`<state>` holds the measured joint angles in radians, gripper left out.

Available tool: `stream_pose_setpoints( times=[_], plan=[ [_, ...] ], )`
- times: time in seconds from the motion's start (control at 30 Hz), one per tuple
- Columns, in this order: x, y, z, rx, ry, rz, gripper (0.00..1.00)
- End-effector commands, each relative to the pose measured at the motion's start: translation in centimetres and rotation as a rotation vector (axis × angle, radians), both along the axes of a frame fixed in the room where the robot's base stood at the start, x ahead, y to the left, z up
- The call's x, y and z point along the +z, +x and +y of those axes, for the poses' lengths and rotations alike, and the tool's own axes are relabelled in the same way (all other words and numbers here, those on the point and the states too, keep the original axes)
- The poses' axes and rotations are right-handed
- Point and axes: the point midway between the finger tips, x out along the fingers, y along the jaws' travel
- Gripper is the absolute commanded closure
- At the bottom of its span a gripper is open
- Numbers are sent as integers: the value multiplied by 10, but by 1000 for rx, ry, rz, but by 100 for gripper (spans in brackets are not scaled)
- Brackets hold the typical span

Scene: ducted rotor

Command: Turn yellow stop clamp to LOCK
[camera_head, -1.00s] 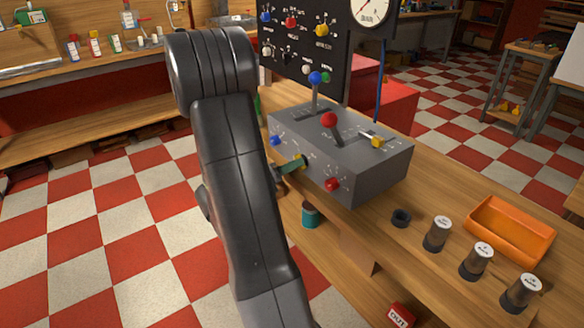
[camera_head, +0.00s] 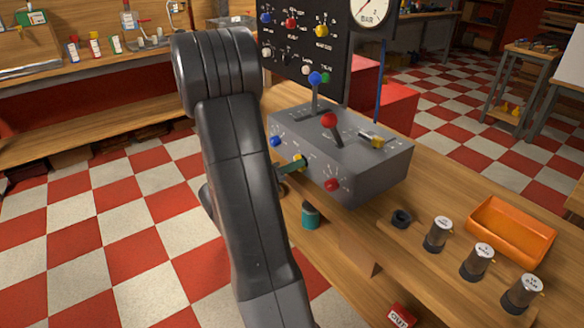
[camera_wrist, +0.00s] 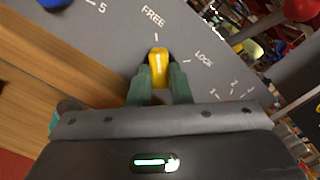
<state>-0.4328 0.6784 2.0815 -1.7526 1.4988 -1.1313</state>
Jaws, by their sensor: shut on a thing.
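The yellow stop clamp (camera_wrist: 159,66) is a small knob on the front face of the grey control box (camera_head: 350,180). In the wrist view its white line points up, close to the FREE mark and left of the LOCK label (camera_wrist: 204,59). My gripper (camera_wrist: 160,82) is shut on the clamp, with one green finger on each side. In the head view the yellow clamp (camera_head: 299,162) shows at the tip of my green fingers (camera_head: 290,169); my dark arm hides part of the box's left side.
A blue knob (camera_head: 275,141) and a red knob (camera_head: 332,185) flank the clamp. Levers with blue (camera_head: 316,78) and red (camera_head: 329,120) balls rise from the box top. An orange tray (camera_head: 511,231) and several dark cylinders stand on the bench to the right.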

Motion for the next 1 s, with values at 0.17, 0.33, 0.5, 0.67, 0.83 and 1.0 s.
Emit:
stream_pose_setpoints(
  times=[0.17,0.33,0.5,0.67,0.83,1.0],
  plan=[
    [-2,0,0,0,49,-68,100],
    [-3,0,0,0,127,-175,100],
    [-4,0,0,0,221,-304,100],
    [-5,0,0,-1,311,-427,100],
    [-5,1,1,0,407,-557,100],
    [-6,1,1,1,502,-690,100]
  ],
)
